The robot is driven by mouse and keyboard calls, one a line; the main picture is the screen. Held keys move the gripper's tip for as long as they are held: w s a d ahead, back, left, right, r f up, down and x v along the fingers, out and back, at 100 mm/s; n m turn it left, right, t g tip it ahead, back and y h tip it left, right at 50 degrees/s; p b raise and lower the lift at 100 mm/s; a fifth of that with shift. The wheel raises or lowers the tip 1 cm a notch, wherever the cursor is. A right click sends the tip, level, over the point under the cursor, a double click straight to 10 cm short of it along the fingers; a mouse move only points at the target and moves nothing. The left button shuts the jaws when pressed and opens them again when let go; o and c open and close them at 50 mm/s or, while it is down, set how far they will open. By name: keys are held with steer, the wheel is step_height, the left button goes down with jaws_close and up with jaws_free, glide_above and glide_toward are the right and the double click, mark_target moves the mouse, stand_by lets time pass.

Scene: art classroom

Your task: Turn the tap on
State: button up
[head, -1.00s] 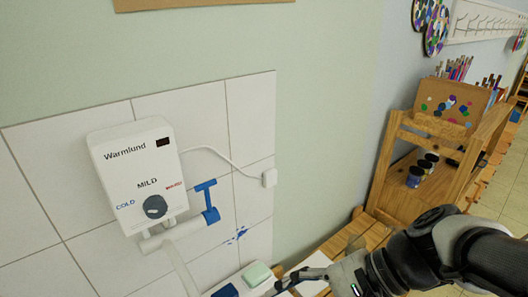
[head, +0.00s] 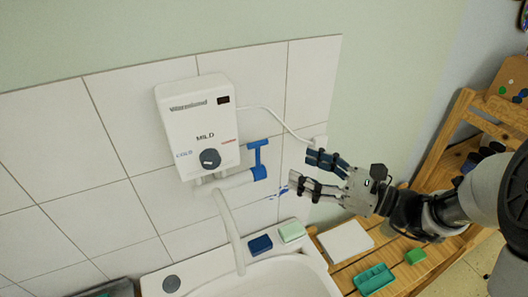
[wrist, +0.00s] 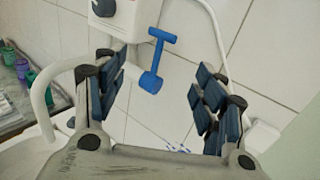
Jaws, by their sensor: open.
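The tap's blue T-shaped handle (head: 259,157) sits on a white fitting below the right side of the white water heater (head: 199,124). A white curved spout (head: 231,229) hangs from the fitting over the sink (head: 282,277). No water stream is visible. My gripper (head: 303,172) is open and empty, to the right of the blue handle and apart from it, pointing left. In the wrist view the blue handle (wrist: 151,80) shows between the open fingers (wrist: 163,92), beyond them.
A blue block (head: 260,244) and a pale green block (head: 292,231) lie on the sink's back rim. A white cable runs from the heater to a wall socket (head: 319,142). A wooden bench (head: 395,264) with a teal tray (head: 374,279) stands at right.

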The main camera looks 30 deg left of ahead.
mark_target(259, 154)
steer(key=a, duration=0.7)
steer(key=w+a+b, duration=0.1)
steer(key=a, duration=0.3)
steer(key=shift+a, duration=0.2)
steer(key=shift+c, duration=0.3)
steer(key=c, duration=1.4)
steer(key=b, duration=0.2)
steer(key=f+y+b, duration=0.1)
steer(key=shift+s+d+n+b, duration=0.25)
steer(key=shift+d+n+b, duration=0.1)
steer(key=shift+d+n, duration=0.05)
steer(key=shift+c, duration=0.2)
steer(key=s+d+n+y+b, duration=0.1)
steer(key=y+b, duration=0.1)
steer(key=b, duration=0.2)
steer(key=shift+d+n, duration=0.1)
steer(key=shift+n, duration=0.2)
steer(key=o, duration=1.5)
